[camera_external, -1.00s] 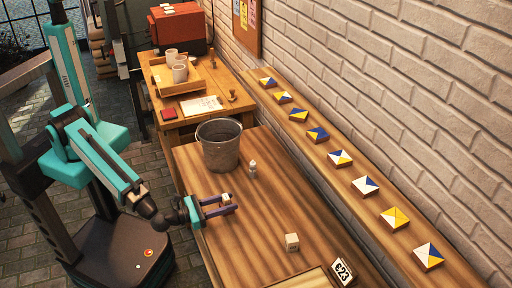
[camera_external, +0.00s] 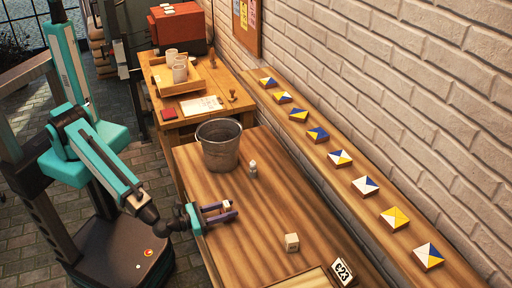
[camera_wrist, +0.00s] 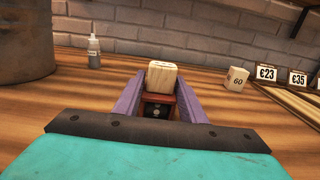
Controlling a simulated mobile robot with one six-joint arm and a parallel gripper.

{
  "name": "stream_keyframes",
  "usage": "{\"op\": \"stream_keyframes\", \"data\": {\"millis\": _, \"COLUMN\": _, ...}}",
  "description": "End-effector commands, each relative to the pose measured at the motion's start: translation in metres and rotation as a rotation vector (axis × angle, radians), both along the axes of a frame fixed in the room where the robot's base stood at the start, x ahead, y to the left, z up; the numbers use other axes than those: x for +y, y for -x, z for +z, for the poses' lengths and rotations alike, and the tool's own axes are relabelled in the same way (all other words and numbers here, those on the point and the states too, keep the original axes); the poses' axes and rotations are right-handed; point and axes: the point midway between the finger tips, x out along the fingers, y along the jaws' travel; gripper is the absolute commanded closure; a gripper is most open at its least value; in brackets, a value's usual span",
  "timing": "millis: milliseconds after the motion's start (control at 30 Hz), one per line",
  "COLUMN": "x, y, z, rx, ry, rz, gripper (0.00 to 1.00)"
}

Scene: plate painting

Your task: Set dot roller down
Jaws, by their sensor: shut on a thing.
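My gripper (camera_external: 231,209) has purple fingers and is shut on a small pale, wood-coloured block (camera_wrist: 163,75), which I take to be the dot roller. In the wrist view the block stands between the fingers, with a dark red and black part below it. In the external view it shows as a small pale piece (camera_external: 227,205) between the fingers, low over the left side of the wooden table (camera_external: 262,225). I cannot tell whether it touches the tabletop.
A metal bucket (camera_external: 219,146) and a small bottle (camera_external: 252,169) stand behind the gripper. A pale cube (camera_external: 291,242) marked 60 and a price sign (camera_external: 342,272) are to the right. Several painted tiles line the wall shelf (camera_external: 350,203). Tabletop between gripper and cube is clear.

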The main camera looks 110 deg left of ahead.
Motion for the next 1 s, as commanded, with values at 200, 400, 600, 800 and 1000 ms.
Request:
{"op": "stream_keyframes", "data": {"millis": 200, "x": 0.0, "y": 0.0, "z": -0.008, "rx": 0.003, "ry": 0.004, "rz": 0.0, "gripper": 0.86}}
{"op": "stream_keyframes", "data": {"millis": 400, "x": 0.0, "y": 0.0, "z": -0.014, "rx": 0.007, "ry": 0.007, "rz": 0.0, "gripper": 0.9}}
{"op": "stream_keyframes", "data": {"millis": 600, "x": 0.0, "y": 0.0, "z": -0.015, "rx": 0.009, "ry": 0.008, "rz": -0.002, "gripper": 0.48}}
{"op": "stream_keyframes", "data": {"millis": 800, "x": 0.0, "y": 0.0, "z": -0.016, "rx": 0.009, "ry": 0.008, "rz": -0.001, "gripper": 0.44}}
{"op": "stream_keyframes", "data": {"millis": 1000, "x": 0.0, "y": 0.0, "z": -0.015, "rx": 0.01, "ry": 0.008, "rz": -0.001, "gripper": 0.44}}
